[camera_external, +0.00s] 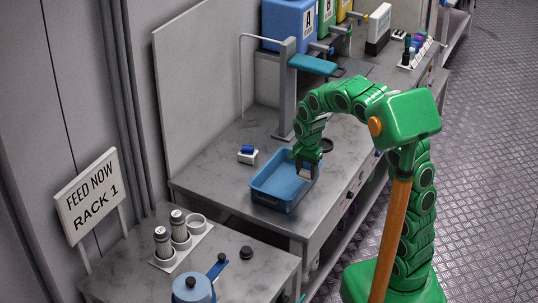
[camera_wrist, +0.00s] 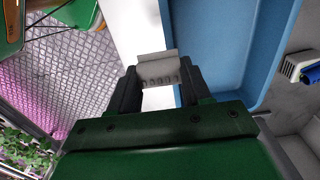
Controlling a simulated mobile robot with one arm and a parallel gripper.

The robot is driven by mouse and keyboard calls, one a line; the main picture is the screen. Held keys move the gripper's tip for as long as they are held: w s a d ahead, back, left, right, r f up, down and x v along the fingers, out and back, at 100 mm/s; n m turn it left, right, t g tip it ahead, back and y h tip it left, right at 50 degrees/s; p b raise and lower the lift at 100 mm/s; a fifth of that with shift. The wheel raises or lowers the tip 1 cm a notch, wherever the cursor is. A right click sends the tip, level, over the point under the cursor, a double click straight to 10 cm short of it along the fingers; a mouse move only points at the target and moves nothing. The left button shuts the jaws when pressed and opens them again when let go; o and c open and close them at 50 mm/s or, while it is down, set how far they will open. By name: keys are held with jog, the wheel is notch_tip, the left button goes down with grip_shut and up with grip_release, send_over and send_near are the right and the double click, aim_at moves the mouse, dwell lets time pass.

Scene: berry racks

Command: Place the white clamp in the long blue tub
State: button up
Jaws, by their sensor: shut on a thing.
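My gripper (camera_external: 308,164) is shut on the white clamp (camera_external: 307,172), a small pale block with a row of small notches seen in the wrist view (camera_wrist: 158,70). The gripper's two dark fingers (camera_wrist: 158,88) press on its sides. The long blue tub (camera_external: 265,196) stands on the grey bench, open and seemingly empty.
A small white block with a blue top (camera_external: 247,155) sits left of the tub. A grey post stand with a blue arm (camera_external: 287,95) rises behind it. A round dark piece (camera_external: 326,145) lies to the right. The front bench holds capped jars (camera_external: 163,242) and a blue pot (camera_external: 193,288).

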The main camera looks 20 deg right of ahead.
jog(key=w+a+f, duration=0.2)
jog(key=w+f, duration=0.1)
jog(key=w, duration=0.3)
send_over(286, 186)
jog(key=s, duration=0.1)
notch_tip(286, 186, down, 4)
jog(key=shift+d+f, duration=0.1)
jog(key=shift+f, duration=0.15)
jog(key=shift+w+f, duration=0.35)
jog(key=shift+f, duration=0.2)
jog(key=shift+w+a+f, duration=0.1)
jog(key=shift+a+f, duration=0.1)
jog(key=shift+f, duration=1.4)
jog(key=shift+f, duration=0.15)
jog(key=o, duration=1)
